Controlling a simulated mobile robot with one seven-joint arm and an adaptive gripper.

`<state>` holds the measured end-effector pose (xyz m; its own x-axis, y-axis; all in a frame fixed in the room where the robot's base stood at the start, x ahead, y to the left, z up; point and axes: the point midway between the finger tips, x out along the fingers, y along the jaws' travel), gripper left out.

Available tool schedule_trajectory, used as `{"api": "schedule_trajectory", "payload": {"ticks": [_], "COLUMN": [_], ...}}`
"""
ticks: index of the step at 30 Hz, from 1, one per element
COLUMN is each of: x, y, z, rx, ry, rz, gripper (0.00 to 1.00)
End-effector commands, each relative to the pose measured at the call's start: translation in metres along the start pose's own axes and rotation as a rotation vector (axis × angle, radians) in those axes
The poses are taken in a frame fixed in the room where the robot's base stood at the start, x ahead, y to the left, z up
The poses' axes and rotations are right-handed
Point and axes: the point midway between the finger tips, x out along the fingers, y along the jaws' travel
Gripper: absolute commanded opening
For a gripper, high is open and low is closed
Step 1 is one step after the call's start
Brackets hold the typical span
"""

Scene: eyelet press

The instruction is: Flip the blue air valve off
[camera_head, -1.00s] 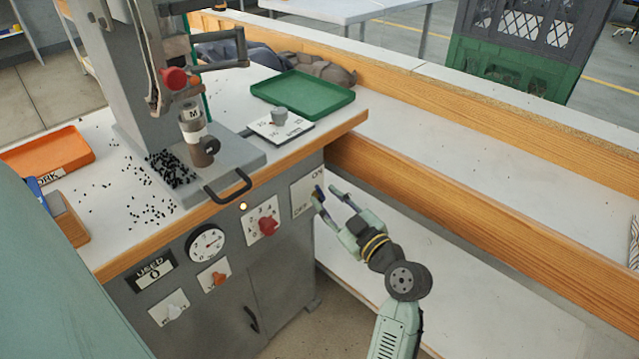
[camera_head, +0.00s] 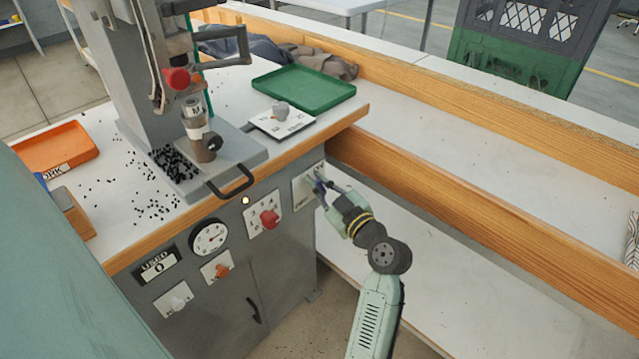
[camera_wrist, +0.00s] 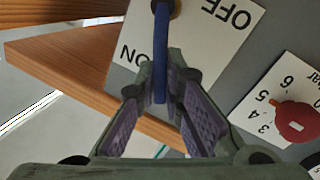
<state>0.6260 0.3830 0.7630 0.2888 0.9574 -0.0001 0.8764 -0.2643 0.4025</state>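The blue air valve lever (camera_wrist: 160,55) runs down from a round pivot on a white plate (camera_wrist: 200,35) marked ON and OFF. ON is left of the lever in the wrist view and OFF is right of the pivot. My gripper (camera_wrist: 162,72) has its two fingers close on both sides of the lever, with no clear gap at the tips. In the head view, my gripper (camera_head: 325,182) is at the plate (camera_head: 302,190) on the cabinet's right front. There it mostly hides the lever and part of the lettering.
A red knob (camera_head: 269,218) on a numbered plate is left of the valve, with a gauge (camera_head: 209,237) further left. The table edge (camera_wrist: 75,70) is close to my fingers. A wooden rail (camera_head: 450,218) runs to the right.

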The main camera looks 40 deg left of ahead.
Motion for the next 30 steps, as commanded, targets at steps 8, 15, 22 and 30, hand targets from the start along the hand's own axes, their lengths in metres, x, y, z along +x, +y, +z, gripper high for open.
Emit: {"api": "schedule_trajectory", "payload": {"ticks": [8,15,22,30], "x": [-0.0001,-0.0002,-0.0002,0.0004], "y": [0.0000,0.0001,0.0002,0.0032], "z": [0.0000,0.0000,0.0000,0.0051], "rx": [0.000,0.000,0.000,-0.026], "ry": [0.000,0.000,0.000,0.005], "rz": [0.000,0.000,0.000,0.006], "gripper": [0.00,0.00,0.00,0.00]}}
